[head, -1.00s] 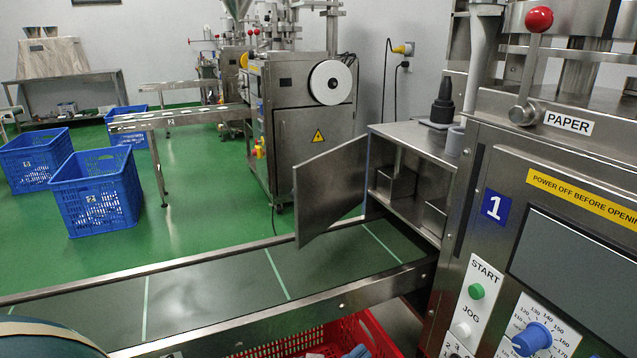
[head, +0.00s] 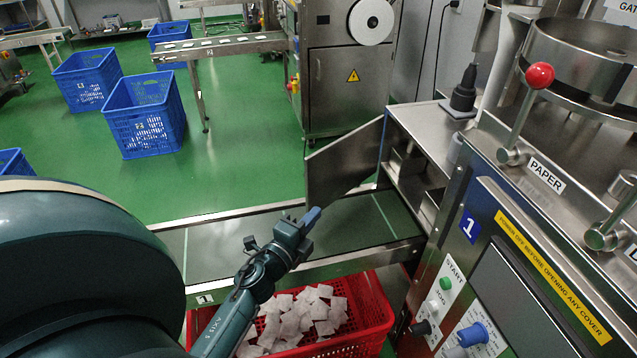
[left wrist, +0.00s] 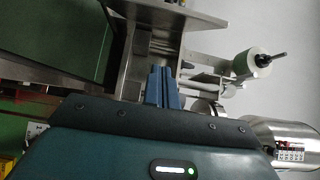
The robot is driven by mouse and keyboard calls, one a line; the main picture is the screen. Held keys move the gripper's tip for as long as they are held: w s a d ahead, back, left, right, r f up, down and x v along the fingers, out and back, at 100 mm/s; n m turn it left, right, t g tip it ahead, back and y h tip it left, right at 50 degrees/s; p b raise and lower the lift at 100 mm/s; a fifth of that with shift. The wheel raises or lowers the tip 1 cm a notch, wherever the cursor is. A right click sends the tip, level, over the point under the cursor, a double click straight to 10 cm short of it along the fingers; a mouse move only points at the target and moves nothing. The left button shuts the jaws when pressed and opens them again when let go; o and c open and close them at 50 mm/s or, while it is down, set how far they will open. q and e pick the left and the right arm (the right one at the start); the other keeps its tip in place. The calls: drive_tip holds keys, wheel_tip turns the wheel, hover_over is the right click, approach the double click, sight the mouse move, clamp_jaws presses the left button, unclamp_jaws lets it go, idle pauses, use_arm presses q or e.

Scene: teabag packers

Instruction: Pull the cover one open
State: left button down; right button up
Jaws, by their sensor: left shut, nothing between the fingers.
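The steel door (head: 345,172), which I take to be cover one, stands swung open from the cabinet (head: 418,150) of machine 1, above the conveyor. The inside of the cabinet shows, with small steel boxes in it. My left gripper (head: 312,216) is shut and empty, just below the door's lower free corner in the head view. I cannot tell whether it touches the door. In the left wrist view its blue fingers (left wrist: 163,88) are together, in front of steel parts. My right gripper is in neither view.
The conveyor (head: 215,252) runs beneath the door. A red crate (head: 378,335) of teabags stands in front of it. The control panel (head: 455,300) and red-knobbed lever (head: 540,76) are at the right. Blue crates (head: 143,115) stand on the open green floor behind.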

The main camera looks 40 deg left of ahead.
sight(323, 179)
use_arm(q)
drive_tip(key=w+a, duration=0.4)
drive_tip(key=w, duration=0.4)
drive_tip(key=shift+w, duration=0.35)
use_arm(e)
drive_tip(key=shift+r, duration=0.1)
use_arm(q)
drive_tip(key=shift+a, duration=0.15)
